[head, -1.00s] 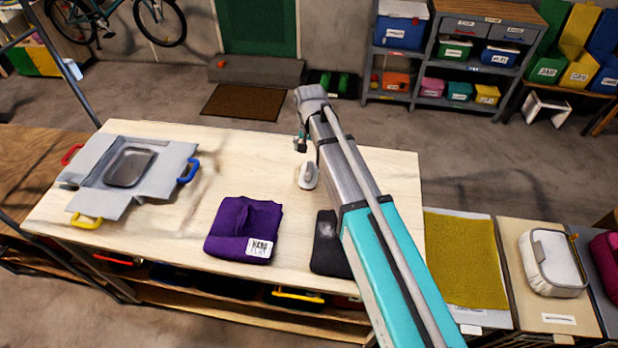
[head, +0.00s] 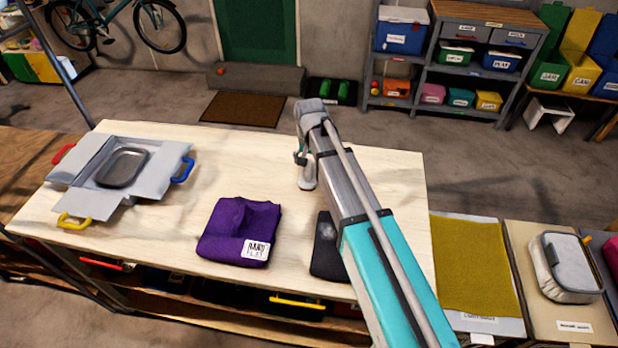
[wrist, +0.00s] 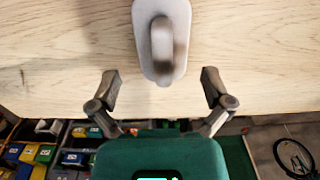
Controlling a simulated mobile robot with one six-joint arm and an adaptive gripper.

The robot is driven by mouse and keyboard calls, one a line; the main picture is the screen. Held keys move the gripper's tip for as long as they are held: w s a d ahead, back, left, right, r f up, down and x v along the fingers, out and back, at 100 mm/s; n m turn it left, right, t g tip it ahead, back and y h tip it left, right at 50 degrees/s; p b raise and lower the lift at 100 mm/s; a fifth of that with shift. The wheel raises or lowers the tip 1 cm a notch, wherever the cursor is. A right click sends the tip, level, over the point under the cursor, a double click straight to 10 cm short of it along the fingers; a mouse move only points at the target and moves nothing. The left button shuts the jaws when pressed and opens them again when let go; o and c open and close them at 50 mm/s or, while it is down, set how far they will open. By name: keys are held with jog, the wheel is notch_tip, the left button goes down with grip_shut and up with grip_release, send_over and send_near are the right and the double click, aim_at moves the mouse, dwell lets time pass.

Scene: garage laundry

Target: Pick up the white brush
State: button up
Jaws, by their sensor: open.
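The white brush (wrist: 162,64) lies on the pale wooden table (head: 165,220). In the wrist view it is at the top middle, a rounded oblong body with a raised handle. In the head view the brush (head: 308,177) is partly hidden behind my arm and gripper. My gripper (wrist: 160,80) is open and empty, its two fingers spread to either side of the brush's near end. The fingertips are apart from the brush. In the head view my gripper (head: 301,157) hangs over the brush; its exact height above the table is hard to tell.
A folded purple cloth (head: 238,232) and a dark cloth (head: 326,248) lie nearer the front. A grey open box with coloured handles (head: 80,162) holds a metal tray (head: 122,167) at the left. The table between the box and the brush is clear.

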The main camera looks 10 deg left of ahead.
aim_at(309, 168)
jog(key=shift+f, duration=0.1)
dwell(0.3)
jog(key=shift+a+f+b, duration=0.15)
jog(key=shift+f+b, duration=2.4)
jog(key=c, duration=1)
jog(key=shift+r, duration=0.15)
